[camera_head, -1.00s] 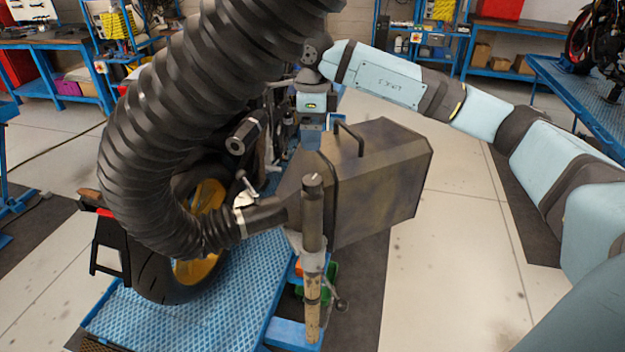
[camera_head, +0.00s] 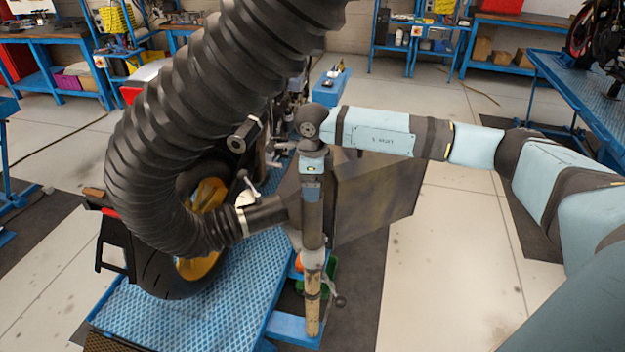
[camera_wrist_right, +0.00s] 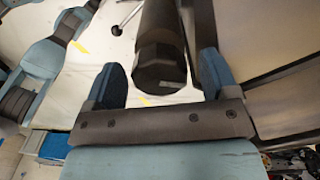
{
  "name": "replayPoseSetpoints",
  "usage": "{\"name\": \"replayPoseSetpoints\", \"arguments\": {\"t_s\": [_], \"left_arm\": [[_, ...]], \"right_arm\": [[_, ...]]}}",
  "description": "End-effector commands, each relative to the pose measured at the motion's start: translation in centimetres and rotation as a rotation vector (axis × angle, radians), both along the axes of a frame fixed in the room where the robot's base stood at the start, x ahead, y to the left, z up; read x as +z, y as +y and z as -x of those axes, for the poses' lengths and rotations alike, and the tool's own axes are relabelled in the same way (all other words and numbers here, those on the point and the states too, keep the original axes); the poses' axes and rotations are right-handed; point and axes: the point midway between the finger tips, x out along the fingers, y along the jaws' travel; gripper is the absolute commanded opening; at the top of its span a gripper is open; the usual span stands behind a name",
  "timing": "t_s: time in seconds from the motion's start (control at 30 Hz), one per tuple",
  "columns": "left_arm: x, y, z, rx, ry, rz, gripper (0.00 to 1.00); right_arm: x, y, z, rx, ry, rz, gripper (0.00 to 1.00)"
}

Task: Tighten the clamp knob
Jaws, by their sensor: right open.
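A dark upright post (camera_head: 313,228) stands beside the motorcycle lift, with a grey collar and a worn yellowish lower part. A small metal lever with a rounded end (camera_head: 339,300) sticks out low on its right side; I take this to be the clamp knob. A metal lever (camera_wrist_right: 125,16) also shows at the top of the right wrist view. My right gripper (camera_head: 312,190) is at the post's top and hides it. My left gripper is out of view.
The motorcycle's rear wheel (camera_head: 165,270) rests on the blue lift (camera_head: 225,295). Open floor (camera_head: 450,270) lies to the right.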

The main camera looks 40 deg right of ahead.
Motion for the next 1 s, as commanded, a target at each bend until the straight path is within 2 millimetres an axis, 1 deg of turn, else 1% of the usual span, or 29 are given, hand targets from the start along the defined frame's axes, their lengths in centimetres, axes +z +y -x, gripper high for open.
{"name": "replayPoseSetpoints", "arguments": {"t_s": [0.1, 0.13, 0.33, 0.67, 0.87, 1.0], "left_arm": [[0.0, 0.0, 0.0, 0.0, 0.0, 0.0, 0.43], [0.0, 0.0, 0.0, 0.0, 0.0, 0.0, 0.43], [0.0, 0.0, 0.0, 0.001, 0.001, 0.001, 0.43], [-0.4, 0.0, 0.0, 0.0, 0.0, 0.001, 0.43], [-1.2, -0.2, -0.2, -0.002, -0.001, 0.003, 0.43], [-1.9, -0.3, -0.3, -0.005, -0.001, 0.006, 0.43]], "right_arm": [[0.0, 0.0, 0.0, 0.0, 0.0, 0.0, 0.8], [0.0, 0.0, 0.0, 0.0, 0.0, 0.0, 0.78], [0.0, 0.0, 0.0, 0.0, 0.001, -0.001, 0.32], [-0.1, 0.0, 0.0, -0.033, 0.001, -0.001, 0.31], [-0.2, 0.0, 0.0, -0.133, -0.001, -0.002, 0.31], [-0.2, 0.0, 0.0, -0.243, -0.001, -0.001, 0.31]]}}
